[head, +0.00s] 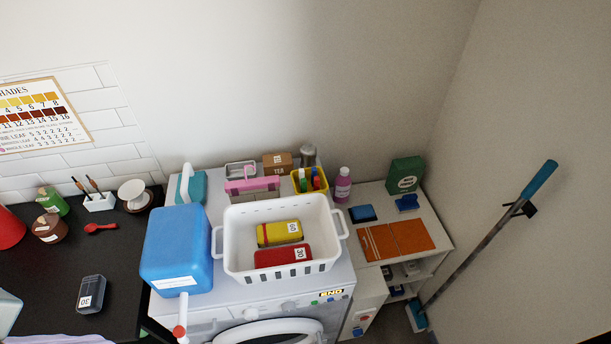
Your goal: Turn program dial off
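A white washing machine (338,279) stands in the lower middle of the head view, seen from above. Its front control strip carries pale round knobs, one at the centre (250,313) and another to its right (289,305). I cannot tell which is the program dial, and their pointer settings are too small to read. The round door (268,332) is cut off by the bottom edge. Neither of my grippers is in view.
A white basket (235,238) with yellow and red packs sits on the machine. A dark counter (50,270) is left; a white shelf (440,240) and leaning mop (490,235) are right.

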